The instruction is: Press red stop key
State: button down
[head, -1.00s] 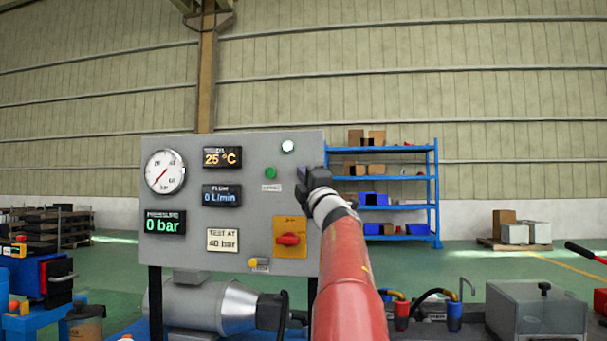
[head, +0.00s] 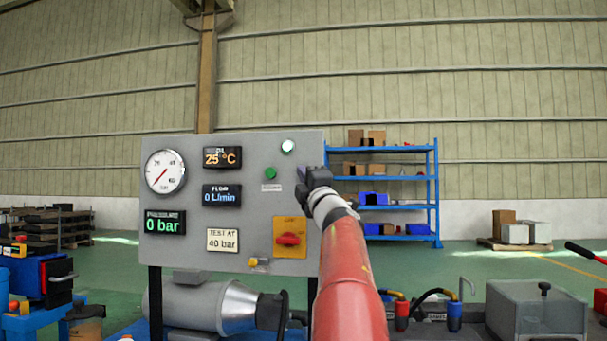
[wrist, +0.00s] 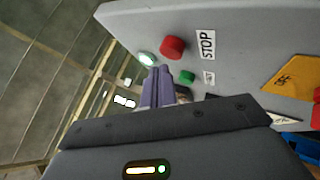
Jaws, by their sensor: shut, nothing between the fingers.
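The red stop key (wrist: 173,47) is a round red button on the grey panel in the wrist view, beside a white STOP label (wrist: 207,45). In the head view the key is hidden behind my gripper and arm. My gripper (head: 312,178) is at the right edge of the panel (head: 190,255) in the head view. In the wrist view its fingers (wrist: 158,72) are together and empty, with their tips just below the red key in the picture. I cannot tell whether they touch it.
A green button (head: 270,173) and a white lamp (head: 288,146) sit left of my gripper. A red rotary switch on a yellow plate (head: 290,238) is lower. Gauge (head: 165,171) and displays fill the left. Blue shelves (head: 436,190) stand far behind.

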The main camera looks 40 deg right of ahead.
jog(key=shift+w+d+p, duration=0.25)
jog(key=shift+d+p, duration=0.05)
jog(key=shift+w+d, duration=0.35)
jog(key=shift+d, duration=0.1)
dwell(0.9)
jog(key=shift+s+a, duration=0.1)
jog(key=shift+s+a+b, duration=0.55)
jog(key=shift+a, duration=0.1)
jog(key=shift+s+a+b, duration=1.3)
jog(key=shift+s+a, duration=0.3)
jog(key=shift+a, duration=0.3)
